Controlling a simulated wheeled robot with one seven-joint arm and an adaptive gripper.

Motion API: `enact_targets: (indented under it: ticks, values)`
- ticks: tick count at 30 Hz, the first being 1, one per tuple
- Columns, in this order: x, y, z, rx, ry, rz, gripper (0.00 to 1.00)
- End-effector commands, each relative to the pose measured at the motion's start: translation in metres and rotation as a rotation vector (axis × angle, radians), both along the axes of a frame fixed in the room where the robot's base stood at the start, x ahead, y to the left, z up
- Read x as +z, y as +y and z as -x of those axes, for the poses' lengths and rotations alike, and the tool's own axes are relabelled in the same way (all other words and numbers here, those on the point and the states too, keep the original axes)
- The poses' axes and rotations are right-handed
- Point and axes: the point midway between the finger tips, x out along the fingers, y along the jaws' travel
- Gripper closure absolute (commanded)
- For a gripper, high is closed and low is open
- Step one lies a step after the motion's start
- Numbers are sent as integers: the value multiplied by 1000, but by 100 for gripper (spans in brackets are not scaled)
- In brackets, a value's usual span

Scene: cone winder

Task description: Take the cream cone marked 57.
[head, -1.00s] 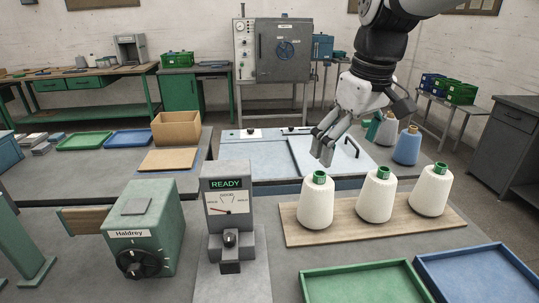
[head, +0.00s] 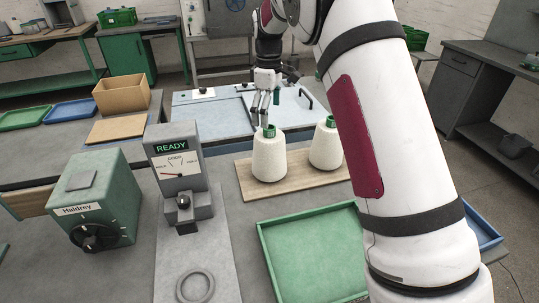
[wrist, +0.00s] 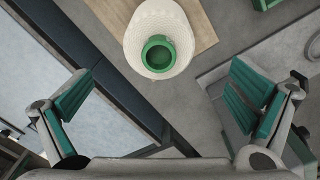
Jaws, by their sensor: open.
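Two cream cones with green tops stand upright on a wooden board (head: 244,182) in the head view: the left cone (head: 269,160) and another cone (head: 325,148) to its right. I cannot read a number on either. My arm hides the board's right end. My gripper (head: 264,118) is open and points down, close above and behind the left cone's top. In the wrist view one cream cone (wrist: 145,30) with a green top (wrist: 158,54) shows beyond and between the spread fingers of my gripper (wrist: 163,95). Nothing is between the fingers.
A grey READY gauge (head: 176,170) and the green Haldrey box (head: 95,200) stand left of the board. A green tray (head: 310,250) lies in front, with a blue tray (head: 484,228) partly behind my arm. A pale blue surface (head: 215,112) lies behind.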

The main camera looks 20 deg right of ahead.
Motion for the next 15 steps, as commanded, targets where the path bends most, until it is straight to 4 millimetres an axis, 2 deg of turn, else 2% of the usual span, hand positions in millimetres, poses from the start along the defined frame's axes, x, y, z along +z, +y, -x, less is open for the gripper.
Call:
enact_targets:
  ticks: [1,6,15]
  values:
    - [-11,0,1,0,5,0,0]
    - [-38,0,1,-1,2,0,0]
    - [-60,-1,2,-1,4,0,0]
